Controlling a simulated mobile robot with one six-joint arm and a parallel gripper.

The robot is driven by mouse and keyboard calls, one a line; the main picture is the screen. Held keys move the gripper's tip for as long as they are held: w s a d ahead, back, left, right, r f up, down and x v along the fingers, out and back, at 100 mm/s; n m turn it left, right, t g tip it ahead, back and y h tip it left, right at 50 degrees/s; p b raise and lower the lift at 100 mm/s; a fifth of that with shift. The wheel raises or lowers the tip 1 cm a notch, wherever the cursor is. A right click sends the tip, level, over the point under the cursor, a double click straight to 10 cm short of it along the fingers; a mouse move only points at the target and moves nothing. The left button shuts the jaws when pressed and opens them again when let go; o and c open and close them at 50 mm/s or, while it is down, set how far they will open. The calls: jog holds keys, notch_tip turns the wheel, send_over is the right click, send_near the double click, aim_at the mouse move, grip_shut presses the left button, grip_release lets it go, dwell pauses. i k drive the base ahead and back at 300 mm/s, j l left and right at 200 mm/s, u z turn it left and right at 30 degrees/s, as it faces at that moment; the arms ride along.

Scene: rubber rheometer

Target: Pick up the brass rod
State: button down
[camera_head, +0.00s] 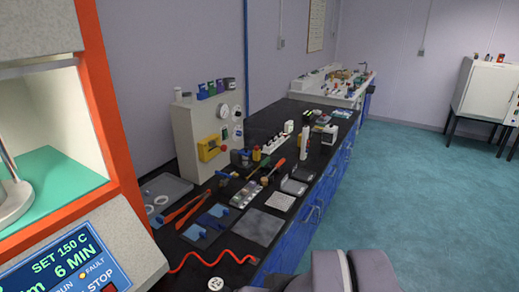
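I cannot make out a brass rod for certain in the head view. The black bench top (268,228) carries many small tools and parts, too small to tell apart at this distance. Several orange-red handled tools lie there, among them a long one (190,208) near the front left. Grey rounded links of my own arm show at the bottom edge, right of the bench. My gripper is out of the picture, so its state does not show.
An orange-framed machine with a lit display (62,262) stands close at the left. A grey cabinet (190,135) with a dial stands against the wall. A red coiled cord (205,262) lies at the bench front. The teal floor (420,190) is open at the right.

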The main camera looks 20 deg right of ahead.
aim_at(262, 164)
jog(key=i+l+z, duration=0.1)
jog(key=i+l, duration=0.45)
jog(key=i+l+z, duration=0.15)
jog(key=i+l, duration=0.35)
jog(key=i, duration=0.2)
jog(key=i+l+u, duration=0.3)
jog(key=l, duration=0.3)
jog(key=i+l+u, duration=0.3)
jog(key=l, duration=0.35)
jog(key=i+l+u, duration=0.15)
jog(key=l, duration=0.2)
